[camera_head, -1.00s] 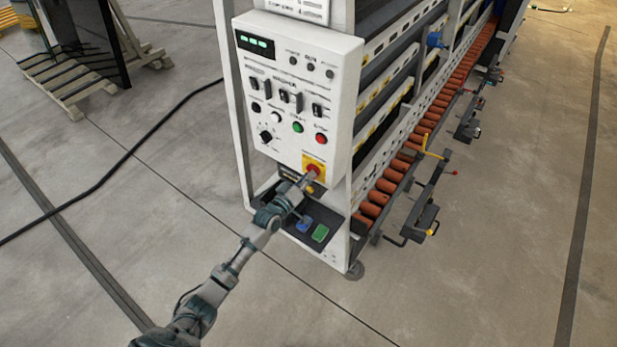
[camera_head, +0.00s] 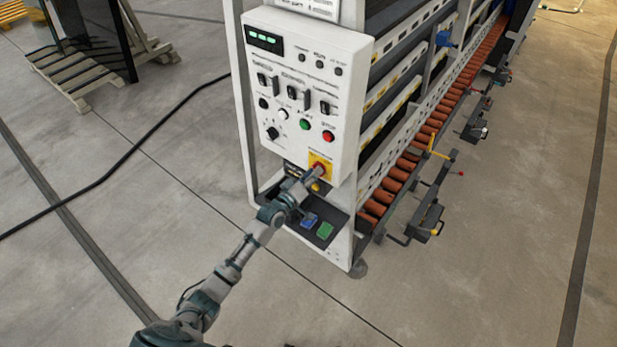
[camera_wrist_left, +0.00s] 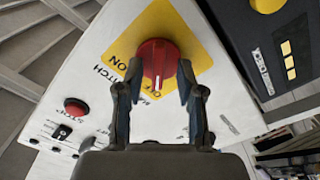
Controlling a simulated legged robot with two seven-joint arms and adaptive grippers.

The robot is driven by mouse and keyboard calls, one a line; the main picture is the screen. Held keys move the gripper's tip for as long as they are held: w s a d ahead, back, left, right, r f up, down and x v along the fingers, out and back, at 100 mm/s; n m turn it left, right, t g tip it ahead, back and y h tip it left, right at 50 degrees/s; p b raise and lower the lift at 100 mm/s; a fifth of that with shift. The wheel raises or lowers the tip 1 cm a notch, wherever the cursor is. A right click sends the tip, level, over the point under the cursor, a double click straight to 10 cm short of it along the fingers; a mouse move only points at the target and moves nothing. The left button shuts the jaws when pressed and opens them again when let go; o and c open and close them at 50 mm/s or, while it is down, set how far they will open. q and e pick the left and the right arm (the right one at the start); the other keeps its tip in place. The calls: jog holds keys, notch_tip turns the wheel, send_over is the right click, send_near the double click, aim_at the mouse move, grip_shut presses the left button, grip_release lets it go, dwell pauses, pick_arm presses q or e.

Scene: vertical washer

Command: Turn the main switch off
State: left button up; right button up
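The main switch is a red rotary knob (camera_head: 319,169) on a yellow plate, low on the right of the white control panel (camera_head: 300,70). In the left wrist view the red knob (camera_wrist_left: 157,62) is close up, with ON and OFF lettering beside it. My left gripper (camera_head: 312,181) is at the switch. In the wrist view its two fingers (camera_wrist_left: 158,80) are apart, one on each side of the knob, with the knob's grip between them. I cannot tell whether they touch it. My right gripper is not in view.
A red stop button (camera_head: 328,136) and a green button (camera_head: 305,125) sit above the switch. A shelf below the panel carries a blue item (camera_head: 309,220) and a green item (camera_head: 325,230). Orange rollers (camera_head: 400,170) run along the machine's right side. The floor in front is clear.

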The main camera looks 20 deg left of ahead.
pick_arm(q)
jog(key=v, duration=1.1)
jog(key=shift+s+a, duration=0.2)
jog(key=shift+s, duration=0.1)
